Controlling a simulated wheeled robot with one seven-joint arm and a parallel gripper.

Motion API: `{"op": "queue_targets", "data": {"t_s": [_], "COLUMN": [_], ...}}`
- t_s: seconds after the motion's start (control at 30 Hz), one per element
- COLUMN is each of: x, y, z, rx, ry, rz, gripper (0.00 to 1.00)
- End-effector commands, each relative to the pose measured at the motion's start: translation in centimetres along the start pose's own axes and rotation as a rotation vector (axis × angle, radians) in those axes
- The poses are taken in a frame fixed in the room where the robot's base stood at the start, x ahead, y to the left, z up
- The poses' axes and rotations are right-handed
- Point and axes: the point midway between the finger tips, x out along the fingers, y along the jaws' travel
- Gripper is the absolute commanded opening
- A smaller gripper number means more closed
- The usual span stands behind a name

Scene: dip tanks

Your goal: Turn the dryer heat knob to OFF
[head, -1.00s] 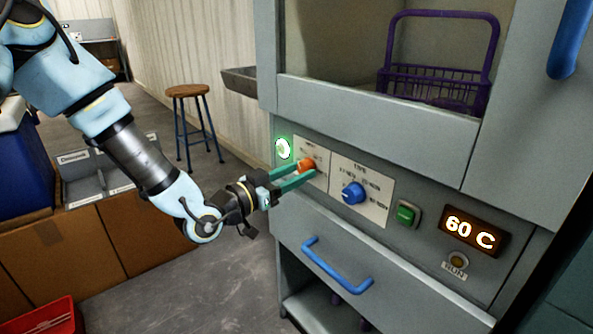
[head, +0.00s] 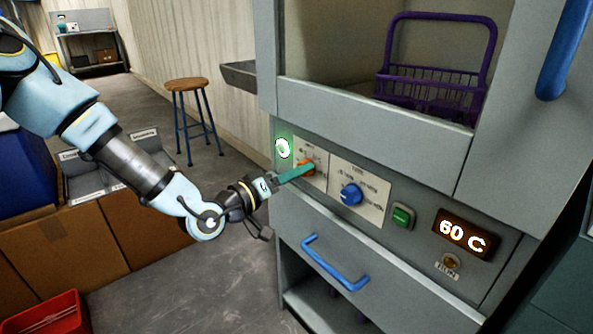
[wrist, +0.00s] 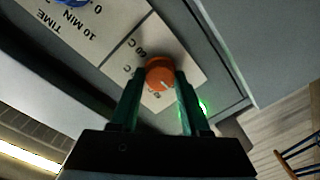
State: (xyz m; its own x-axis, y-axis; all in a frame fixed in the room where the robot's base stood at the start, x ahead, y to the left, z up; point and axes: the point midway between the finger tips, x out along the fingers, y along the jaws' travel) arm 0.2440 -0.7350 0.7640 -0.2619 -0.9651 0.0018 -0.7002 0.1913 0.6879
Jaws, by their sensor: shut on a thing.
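The dryer (head: 380,130) is a grey cabinet with a control panel on its front. The orange heat knob (head: 307,167) sits on the left white label plate; it also shows in the wrist view (wrist: 160,76). My gripper (head: 300,172) reaches it from the left, its green fingers shut on the knob from both sides. In the wrist view the fingers flank the knob, with a "60 C" mark on the plate beyond it. The orange display (head: 465,236) reads 60 C. The knob's pointer setting is too small to read surely.
A blue time knob (head: 351,194) and a green button (head: 403,215) are to the right. A blue drawer handle (head: 335,263) juts out below. A purple basket (head: 432,98) stands inside the dryer. A stool (head: 188,86) is behind on open floor.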

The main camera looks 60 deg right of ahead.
Motion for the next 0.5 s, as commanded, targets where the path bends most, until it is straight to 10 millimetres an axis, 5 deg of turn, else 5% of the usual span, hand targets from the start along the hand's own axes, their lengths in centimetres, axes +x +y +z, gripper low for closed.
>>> {"op": "queue_targets", "data": {"t_s": [0.5], "x": [-0.07], "y": [-0.1], "z": [0.25], "rx": [-0.045], "ry": [-0.007], "rz": [-0.004], "gripper": [0.0]}}
